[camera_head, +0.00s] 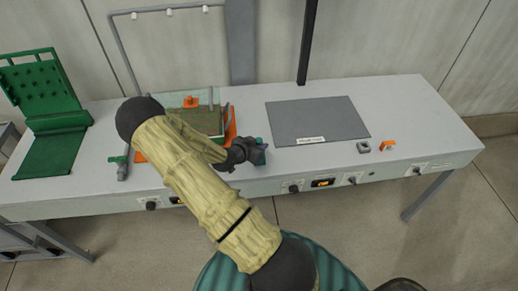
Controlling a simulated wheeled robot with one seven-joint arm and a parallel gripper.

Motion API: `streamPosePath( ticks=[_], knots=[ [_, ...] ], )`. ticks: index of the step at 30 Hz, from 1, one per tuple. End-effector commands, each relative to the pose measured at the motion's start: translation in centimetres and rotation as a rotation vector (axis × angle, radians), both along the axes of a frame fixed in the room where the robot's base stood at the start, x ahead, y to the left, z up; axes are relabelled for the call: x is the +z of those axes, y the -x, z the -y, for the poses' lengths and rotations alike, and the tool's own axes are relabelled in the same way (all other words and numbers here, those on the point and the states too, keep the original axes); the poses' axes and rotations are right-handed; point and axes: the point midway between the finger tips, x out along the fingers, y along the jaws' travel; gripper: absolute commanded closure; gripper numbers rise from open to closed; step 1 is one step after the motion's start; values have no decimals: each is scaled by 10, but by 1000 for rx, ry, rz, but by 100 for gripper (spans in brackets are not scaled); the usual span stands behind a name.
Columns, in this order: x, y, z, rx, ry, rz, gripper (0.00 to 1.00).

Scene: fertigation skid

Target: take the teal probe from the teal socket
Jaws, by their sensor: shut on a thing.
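My gripper (248,152) is dark and sits over the front part of the bench, just right of the glass tank. It is shut on a small teal piece, which I take to be the teal probe (261,157), mostly covered by the jaws. I cannot make out the teal socket apart from it, so I cannot tell whether the probe is still seated or clear of it.
A glass tank (228,116) with orange parts stands behind my arm. A grey mat (318,119) lies clear, with a label at its front. A small grey square block (364,147) and an orange piece (388,146) sit at right. A green perforated stand (45,90) is far left.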

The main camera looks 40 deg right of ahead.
Motion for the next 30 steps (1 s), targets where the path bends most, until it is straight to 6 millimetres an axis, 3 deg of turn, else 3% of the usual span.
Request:
streamPosePath(
  ticks=[13, 30],
  knots=[
    [72, -1, 0, 0, 0, 4, 99],
    [78, 0, 0, 0, 0, 0, 99]
  ],
)
